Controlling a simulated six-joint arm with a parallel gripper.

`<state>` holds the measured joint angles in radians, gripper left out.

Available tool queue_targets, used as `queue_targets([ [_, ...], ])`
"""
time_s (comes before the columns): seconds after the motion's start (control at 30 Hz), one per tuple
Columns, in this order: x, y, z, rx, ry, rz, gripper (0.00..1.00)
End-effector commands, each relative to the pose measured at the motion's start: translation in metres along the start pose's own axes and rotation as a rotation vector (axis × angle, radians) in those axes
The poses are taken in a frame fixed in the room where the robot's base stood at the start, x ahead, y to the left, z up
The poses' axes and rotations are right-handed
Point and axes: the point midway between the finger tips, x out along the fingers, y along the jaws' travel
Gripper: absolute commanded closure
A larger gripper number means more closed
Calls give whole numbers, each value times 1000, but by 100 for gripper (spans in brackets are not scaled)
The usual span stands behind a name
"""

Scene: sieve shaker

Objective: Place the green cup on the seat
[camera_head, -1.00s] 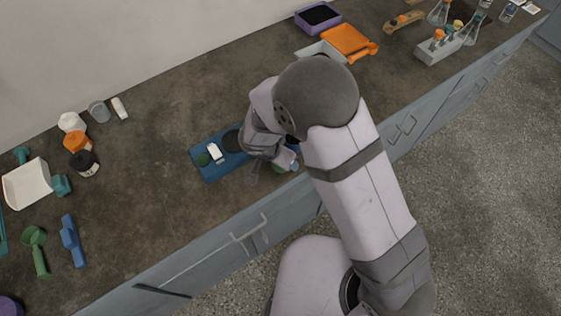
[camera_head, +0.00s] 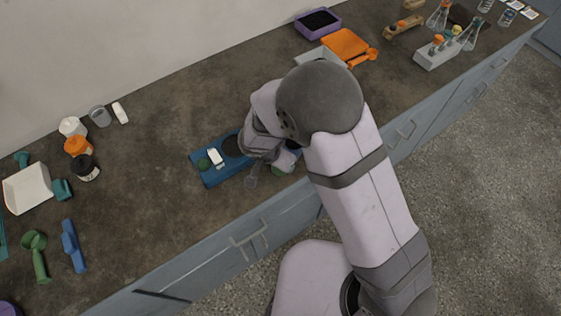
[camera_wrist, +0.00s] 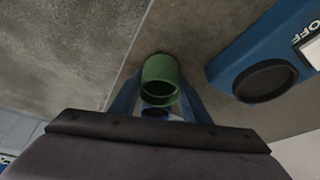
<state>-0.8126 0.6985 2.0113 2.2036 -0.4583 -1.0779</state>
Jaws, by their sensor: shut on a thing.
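The green cup (camera_wrist: 160,76) is between the blue fingers of my gripper (camera_wrist: 160,95) in the wrist view, and the gripper is shut on it. The blue shaker base (camera_head: 222,178) lies on the bench to the left of my gripper. Its dark round seat (camera_wrist: 266,80) is empty and lies to the right of the cup in the wrist view. The seat (camera_head: 232,146) is partly hidden by my wrist in the head view.
The shaker has a white switch (camera_head: 215,157) and a green round part (camera_head: 203,164).

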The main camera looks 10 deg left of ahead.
Motion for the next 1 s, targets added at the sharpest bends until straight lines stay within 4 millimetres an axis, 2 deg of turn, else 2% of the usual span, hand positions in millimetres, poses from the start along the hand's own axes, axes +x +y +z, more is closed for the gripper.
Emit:
queue_targets([
  [0.27,-40,-1,-17,4,2,-3,84],
  [0.7,-155,-2,-64,5,2,-7,84],
  [1.0,-216,-1,-89,3,1,-3,84],
])
